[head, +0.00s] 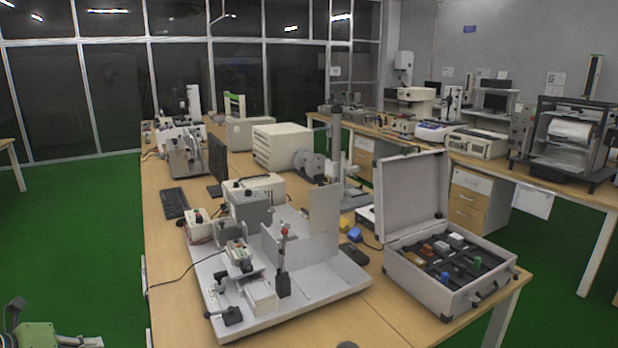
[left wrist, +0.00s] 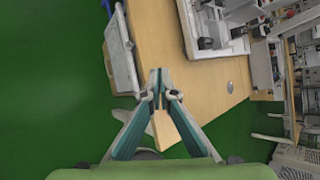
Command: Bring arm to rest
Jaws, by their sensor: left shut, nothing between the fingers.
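My left gripper (left wrist: 160,76) is in the left wrist view, its two fingers drawn together at the tips with nothing between them. Green floor and a strip of wooden table show behind and around the fingers. In the head view only part of my left arm (head: 36,335) shows at the bottom left corner, over the floor and apart from the table. My right gripper is in neither view.
A wooden table (head: 375,325) carries a grey test rig (head: 330,280), an open silver case (head: 405,268) with small coloured parts, a monitor and a keyboard (head: 174,203). A second bench with machines stands at the right. Green floor (head: 70,220) is clear at the left.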

